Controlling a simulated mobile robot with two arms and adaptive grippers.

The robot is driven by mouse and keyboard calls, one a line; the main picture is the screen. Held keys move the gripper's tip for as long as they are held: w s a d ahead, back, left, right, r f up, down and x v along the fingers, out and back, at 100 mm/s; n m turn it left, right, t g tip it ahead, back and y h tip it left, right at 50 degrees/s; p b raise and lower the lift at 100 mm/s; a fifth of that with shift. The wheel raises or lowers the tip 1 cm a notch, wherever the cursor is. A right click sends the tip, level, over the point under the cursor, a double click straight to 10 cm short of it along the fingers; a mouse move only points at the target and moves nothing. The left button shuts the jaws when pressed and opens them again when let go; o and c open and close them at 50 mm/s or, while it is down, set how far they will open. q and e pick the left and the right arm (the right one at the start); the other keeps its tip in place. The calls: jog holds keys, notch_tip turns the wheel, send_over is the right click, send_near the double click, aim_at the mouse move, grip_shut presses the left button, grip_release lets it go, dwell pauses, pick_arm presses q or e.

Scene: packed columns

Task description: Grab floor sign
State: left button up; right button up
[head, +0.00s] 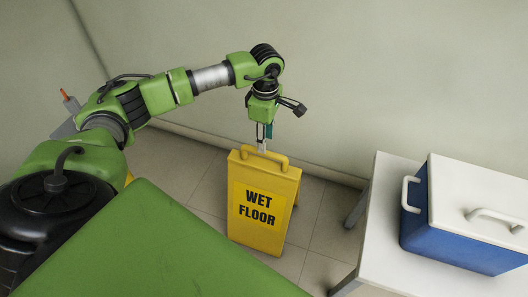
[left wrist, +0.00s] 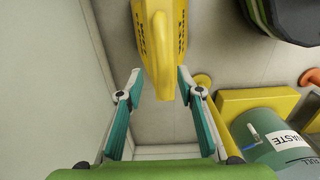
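The yellow floor sign (head: 263,210) stands upright on the tiled floor, with "WET FLOOR" in black on its front and a handle along its top. My left gripper (head: 264,145) points down from above, with its fingertips close to the handle. In the left wrist view, the sign (left wrist: 163,45) reaches down between the two teal fingers of the left gripper (left wrist: 162,80). The fingers are spread wide, with visible gaps on both sides of the yellow end. My right gripper is in neither view.
A white table (head: 370,235) stands to the right, carrying a blue cooler (head: 455,235) with a white lid. A bare wall (head: 390,70) runs close behind the sign. The left wrist view shows a green container (left wrist: 270,140) labelled "WASTE" at lower right.

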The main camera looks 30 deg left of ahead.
pick_arm(q)
jog(key=f, duration=0.3)
jog(key=f+b, duration=0.1)
jog(key=f, duration=0.1)
jog(key=shift+s+a+f, duration=0.1)
jog(key=shift+s+f, duration=0.1)
jog(key=shift+s, duration=0.05)
jog(key=shift+r, duration=0.1)
grip_shut()
jog(key=shift+w, duration=0.1)
